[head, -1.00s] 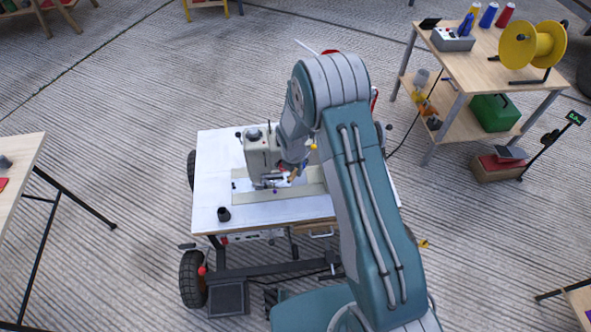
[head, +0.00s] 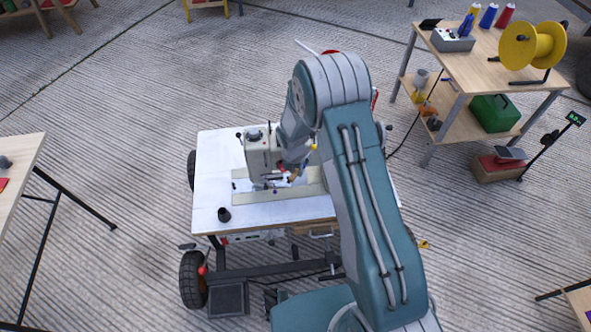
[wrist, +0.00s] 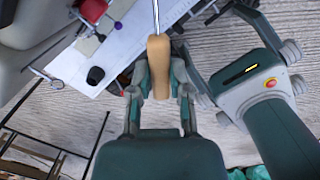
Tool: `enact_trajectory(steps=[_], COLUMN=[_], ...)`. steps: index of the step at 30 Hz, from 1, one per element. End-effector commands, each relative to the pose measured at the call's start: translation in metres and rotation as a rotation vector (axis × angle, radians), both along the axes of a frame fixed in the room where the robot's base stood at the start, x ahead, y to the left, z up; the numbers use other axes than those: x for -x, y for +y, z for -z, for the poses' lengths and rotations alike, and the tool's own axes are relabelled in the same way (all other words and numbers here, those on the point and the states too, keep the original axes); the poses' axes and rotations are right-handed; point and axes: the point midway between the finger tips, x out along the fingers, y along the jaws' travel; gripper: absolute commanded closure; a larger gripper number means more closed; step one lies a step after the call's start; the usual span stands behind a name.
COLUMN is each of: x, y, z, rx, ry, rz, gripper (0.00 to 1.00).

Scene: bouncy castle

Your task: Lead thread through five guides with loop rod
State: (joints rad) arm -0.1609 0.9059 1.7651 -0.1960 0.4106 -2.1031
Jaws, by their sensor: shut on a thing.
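The sewing machine (head: 260,150) stands on a white-topped wheeled table (head: 215,170). My gripper (wrist: 160,80) is shut on the wooden handle (wrist: 158,68) of the loop rod. The rod's thin metal shaft (wrist: 156,16) points away from the gripper and leaves the top of the wrist view. In the head view the tan handle (head: 294,175) shows just right of the machine's needle area, and my arm covers much of the gripper there. The rod's loop end, the thread and the separate guides are too small or hidden to make out.
A small black cup (head: 224,214) sits on the table's front left; it also shows in the wrist view (wrist: 95,76). A side table (head: 470,65) at upper right bears a yellow spool (head: 518,50) and several coloured cones. The table's left front is mostly clear.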

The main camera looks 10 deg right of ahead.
Motion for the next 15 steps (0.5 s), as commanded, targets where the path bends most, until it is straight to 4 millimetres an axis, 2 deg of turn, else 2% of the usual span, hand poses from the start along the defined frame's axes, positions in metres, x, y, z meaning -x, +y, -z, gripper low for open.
enact_trajectory(steps=[8,15], x=[0.001,0.016], y=[0.001,0.014], z=[0.000,0.002], rx=[0.000,0.001], ry=[0.000,0.001], rz=[-0.001,-0.003], gripper=[1.00,1.00])
